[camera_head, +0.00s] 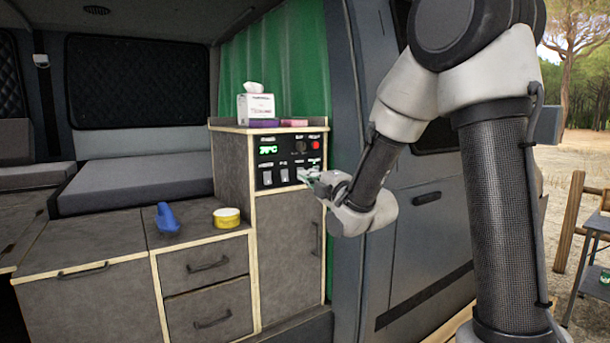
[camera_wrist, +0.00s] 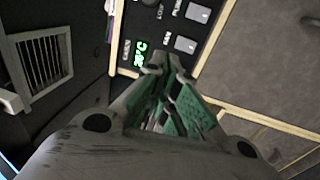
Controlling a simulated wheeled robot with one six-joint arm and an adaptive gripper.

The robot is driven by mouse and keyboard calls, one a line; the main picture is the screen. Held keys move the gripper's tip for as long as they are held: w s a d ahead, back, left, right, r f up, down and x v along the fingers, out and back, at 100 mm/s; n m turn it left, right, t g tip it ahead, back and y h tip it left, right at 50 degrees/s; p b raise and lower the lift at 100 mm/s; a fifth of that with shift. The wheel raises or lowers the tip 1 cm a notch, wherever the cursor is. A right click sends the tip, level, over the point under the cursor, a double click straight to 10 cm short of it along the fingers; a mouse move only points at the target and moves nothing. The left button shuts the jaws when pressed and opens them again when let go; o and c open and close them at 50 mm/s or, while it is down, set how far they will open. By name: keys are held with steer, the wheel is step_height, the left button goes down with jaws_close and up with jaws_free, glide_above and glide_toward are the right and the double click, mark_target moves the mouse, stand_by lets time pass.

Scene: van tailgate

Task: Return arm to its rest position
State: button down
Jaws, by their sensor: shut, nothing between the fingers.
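My arm reaches from the right in the head view toward the black control panel (camera_head: 289,160) on the tall cabinet. My gripper (camera_head: 303,175) is shut and empty, close in front of the panel's lower right part. In the wrist view my gripper (camera_wrist: 167,65) shows its two fingers together, with green pads. The panel (camera_wrist: 180,32) with a green display and white switches lies just beyond the fingertips. I cannot tell whether the tips touch it.
A tissue box (camera_head: 256,105) stands on the cabinet top. A blue object (camera_head: 167,217) and a yellow round tin (camera_head: 227,217) are on the lower counter. The grey van door (camera_head: 430,240) is behind my arm. A small table (camera_head: 590,265) stands outside at right.

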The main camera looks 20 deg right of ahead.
stand_by(0.3)
step_height(320, 180, down, 12)
steer(key=s+d+m+g+h, duration=0.2)
steer(key=m+g+h, duration=0.1)
steer(key=m+g, duration=0.3)
steer(key=s+d+f+m+g+h, duration=0.2)
steer(key=s+d+f+m+g, duration=0.25)
steer(key=s+m, duration=0.2)
steer(key=s+d+r+m+g, duration=0.1)
steer(key=s+d+r+m, duration=0.1)
steer(key=s, duration=0.7)
steer(key=s+d+r+m+g, duration=0.1)
steer(key=s+d+r+m, duration=0.1)
steer(key=s, duration=0.7)
steer(key=s+d+r+m+g+h, duration=0.1)
steer(key=s+r+m, duration=0.3)
steer(key=s, duration=0.6)
steer(key=shift+d+m, duration=0.55)
steer(key=shift+d, duration=0.05)
steer(key=shift+r+g, duration=0.1)
steer(key=shift+g, duration=0.15)
